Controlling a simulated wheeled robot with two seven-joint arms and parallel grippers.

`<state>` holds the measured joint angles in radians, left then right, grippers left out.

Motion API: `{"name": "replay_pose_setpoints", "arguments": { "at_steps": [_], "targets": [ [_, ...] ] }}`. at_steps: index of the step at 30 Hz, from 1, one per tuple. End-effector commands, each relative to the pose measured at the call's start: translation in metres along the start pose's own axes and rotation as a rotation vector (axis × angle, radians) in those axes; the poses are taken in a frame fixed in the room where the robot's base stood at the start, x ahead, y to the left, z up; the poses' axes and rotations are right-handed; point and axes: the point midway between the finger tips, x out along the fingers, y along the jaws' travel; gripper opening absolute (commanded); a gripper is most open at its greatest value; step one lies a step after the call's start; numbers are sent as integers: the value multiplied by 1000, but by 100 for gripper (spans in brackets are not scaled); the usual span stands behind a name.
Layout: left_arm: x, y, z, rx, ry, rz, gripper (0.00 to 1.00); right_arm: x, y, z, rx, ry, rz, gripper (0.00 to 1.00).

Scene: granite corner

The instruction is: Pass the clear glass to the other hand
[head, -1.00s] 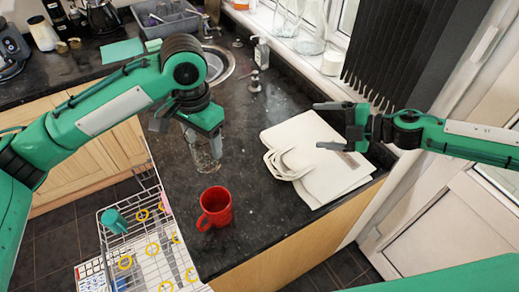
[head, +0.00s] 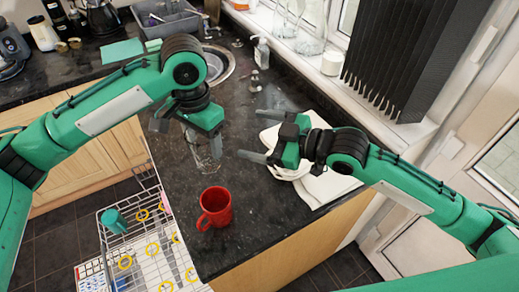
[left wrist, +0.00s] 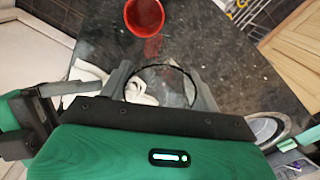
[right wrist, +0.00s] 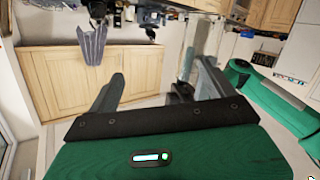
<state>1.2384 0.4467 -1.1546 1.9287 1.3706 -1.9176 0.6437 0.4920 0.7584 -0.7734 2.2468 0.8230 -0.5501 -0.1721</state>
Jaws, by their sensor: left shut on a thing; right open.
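The clear glass (head: 206,157) is held above the worktop by my left gripper (head: 184,133), whose fingers are on either side of it. In the left wrist view the glass's round rim (left wrist: 162,67) shows between the two fingers. My right gripper (head: 254,137) is open and empty, just right of the glass, its fingers pointing left towards it.
A red mug (head: 215,207) stands on the dark worktop (head: 262,225) in front of the glass. A pale cloth bag (head: 327,187) lies under my right arm. An open dishwasher rack (head: 150,250) is at the lower left.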

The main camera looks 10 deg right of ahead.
Motion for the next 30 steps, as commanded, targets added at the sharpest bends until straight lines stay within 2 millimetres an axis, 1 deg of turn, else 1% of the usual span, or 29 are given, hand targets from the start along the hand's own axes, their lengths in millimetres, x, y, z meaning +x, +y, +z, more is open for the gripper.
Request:
{"name": "replay_pose_setpoints", "arguments": {
  "at_steps": [1, 6, 12, 16, 20, 23, 30],
  "targets": [
    [0, 0, 0, 0, 1, 0, 35, -2, -9, -2, 51, 4, -24, 85],
    [0, 0, 0, 0, 1, 0, 35, -12, -31, -8, 173, 15, -104, 85],
    [0, 0, 0, 0, 1, 0, 35, -22, -44, -13, 241, 28, -162, 85],
    [0, 0, 0, 0, 1, 0, 35, -21, -47, -15, 254, 33, -173, 85],
    [0, 0, 0, 0, 1, 0, 35, -11, -48, -15, 255, 34, -175, 85],
    [0, 0, 0, 0, 1, 0, 35, 1, -50, -17, 254, 36, -175, 85],
    [0, 0, 0, 0, 1, 0, 35, 37, -56, -19, 254, 34, -174, 85]
  ]
}}
